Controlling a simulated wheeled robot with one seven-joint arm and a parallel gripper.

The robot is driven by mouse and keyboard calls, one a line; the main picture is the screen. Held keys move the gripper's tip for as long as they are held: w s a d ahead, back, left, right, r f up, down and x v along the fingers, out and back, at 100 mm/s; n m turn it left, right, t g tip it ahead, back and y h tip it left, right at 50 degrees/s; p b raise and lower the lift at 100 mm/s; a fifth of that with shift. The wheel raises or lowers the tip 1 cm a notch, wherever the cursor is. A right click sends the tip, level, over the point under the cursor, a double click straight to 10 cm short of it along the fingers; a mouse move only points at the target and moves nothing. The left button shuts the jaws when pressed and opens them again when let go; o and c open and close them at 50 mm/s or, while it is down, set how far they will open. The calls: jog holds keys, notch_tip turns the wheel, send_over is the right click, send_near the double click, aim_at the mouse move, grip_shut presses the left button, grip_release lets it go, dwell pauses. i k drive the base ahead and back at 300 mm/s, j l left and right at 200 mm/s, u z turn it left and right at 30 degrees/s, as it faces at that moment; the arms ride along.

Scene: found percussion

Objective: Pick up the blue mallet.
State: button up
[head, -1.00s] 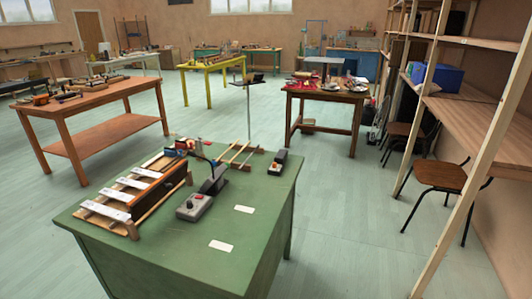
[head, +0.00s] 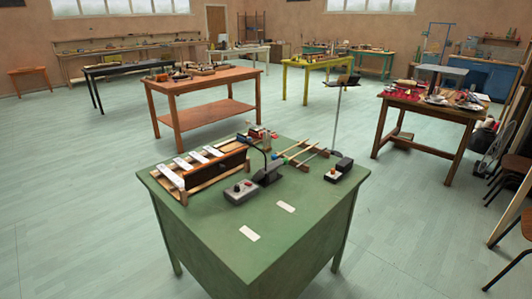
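A green table (head: 240,262) stands in the middle foreground of the head view. Near its back edge, thin light wooden sticks (head: 302,153) lie slantwise across a low wooden rest, right of a metal-barred xylophone (head: 200,160). A small blue spot (head: 275,156) shows at the left end of the sticks and may be the blue mallet's head; it is too small to be sure. Small red pieces show beside it. My gripper is not in view.
A thin stand (head: 338,118) rises behind. Other cluttered tables, such as an orange-brown one (head: 180,118), stand beyond. Floor is clear on the left.

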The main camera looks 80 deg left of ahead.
aim_at(274, 157)
jog(key=i+j+u, duration=0.1)
jog(key=u, duration=0.4)
jog(key=i+u, duration=0.3)
jog(key=u, duration=0.2)
jog(key=i+l+u, duration=0.1)
jog(key=u, duration=0.4)
jog(key=i+j+u, duration=0.1)
jog(key=i+u, duration=0.15)
jog(key=u, duration=0.25)
jog(key=i+u, duration=0.3)
jog(key=u, duration=0.15)
jog(key=i+u, duration=0.3)
jog(key=u, duration=0.2)
jog(key=i+l+u, duration=0.25)
jog(key=u, duration=0.25)
